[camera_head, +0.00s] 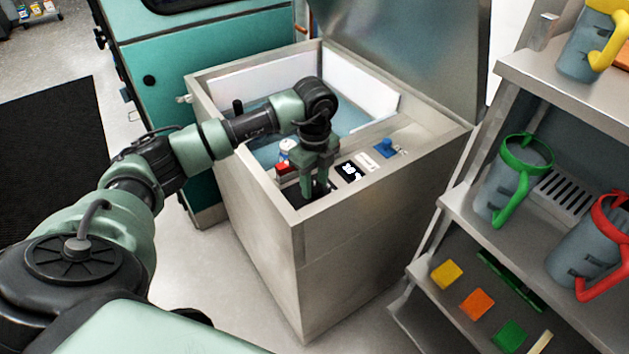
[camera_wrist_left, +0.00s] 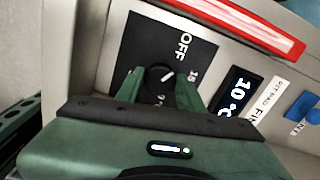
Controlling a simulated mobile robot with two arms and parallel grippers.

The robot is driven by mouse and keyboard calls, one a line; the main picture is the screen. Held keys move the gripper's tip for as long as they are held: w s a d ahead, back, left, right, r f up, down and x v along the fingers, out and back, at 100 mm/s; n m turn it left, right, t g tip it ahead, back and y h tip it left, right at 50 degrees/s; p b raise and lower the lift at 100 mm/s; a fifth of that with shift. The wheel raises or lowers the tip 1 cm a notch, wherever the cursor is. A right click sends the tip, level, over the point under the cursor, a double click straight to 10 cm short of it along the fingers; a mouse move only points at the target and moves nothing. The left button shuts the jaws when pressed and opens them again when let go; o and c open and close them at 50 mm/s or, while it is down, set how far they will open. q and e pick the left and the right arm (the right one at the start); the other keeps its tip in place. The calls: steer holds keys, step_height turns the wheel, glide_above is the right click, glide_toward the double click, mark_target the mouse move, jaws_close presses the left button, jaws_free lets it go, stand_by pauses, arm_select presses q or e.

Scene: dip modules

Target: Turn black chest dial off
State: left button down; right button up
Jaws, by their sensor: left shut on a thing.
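The black dial (camera_wrist_left: 160,77) sits on a black panel with OFF and number marks on the chest's rim, and shows in the left wrist view. Its pale pointer line slants toward the upper right, between the OFF mark and the 15 mark. My left gripper (camera_wrist_left: 158,88) has its green fingers on either side of the dial and is shut on it. In the head view, my left gripper (camera_head: 318,190) reaches down to the front corner of the chest (camera_head: 330,260) and hides the dial. My right gripper is not in view.
The chest lid (camera_head: 400,50) stands open. A display (camera_wrist_left: 236,92) reading 10 °C and a blue knob (camera_head: 386,147) sit along the same rim. A red strip (camera_wrist_left: 240,25) lies beyond the dial panel.

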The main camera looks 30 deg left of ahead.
mark_target(315, 186)
arm_select(q)
steer(key=shift+n, duration=1.1)
steer(key=c, duration=0.9)
jaws_free()
steer(key=shift+r+b, duration=0.5)
steer(key=shift+r, duration=3.45)
